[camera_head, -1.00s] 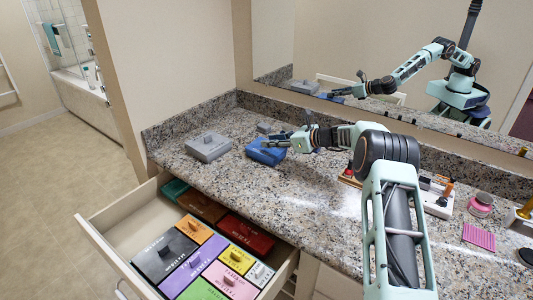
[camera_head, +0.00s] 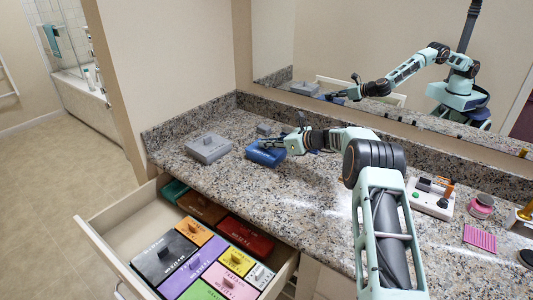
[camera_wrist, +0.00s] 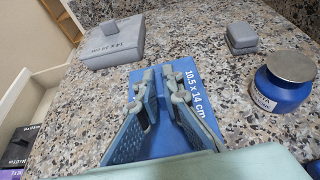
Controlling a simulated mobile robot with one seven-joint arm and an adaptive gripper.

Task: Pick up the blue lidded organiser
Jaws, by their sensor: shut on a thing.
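The blue lidded organiser (camera_head: 265,156) rests on the granite counter, right of a grey box. In the wrist view the organiser (camera_wrist: 207,112) carries white lettering reading 10.5 x 14 cm. My gripper (camera_head: 284,146) reaches over it from the right. In the wrist view my gripper's fingers (camera_wrist: 161,82) straddle the middle of the lid and are shut on the organiser. The fingers hide the part they grip and much of the lid. I see no clear gap between organiser and counter.
A grey lidded box (camera_head: 208,148) and small grey blocks (camera_wrist: 241,38) stand nearby. A blue jar with a grey lid (camera_wrist: 283,92) is close on the right. The open drawer (camera_head: 120,255) holds several coloured labelled boxes, with bare floor at its left. The mirror wall is behind.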

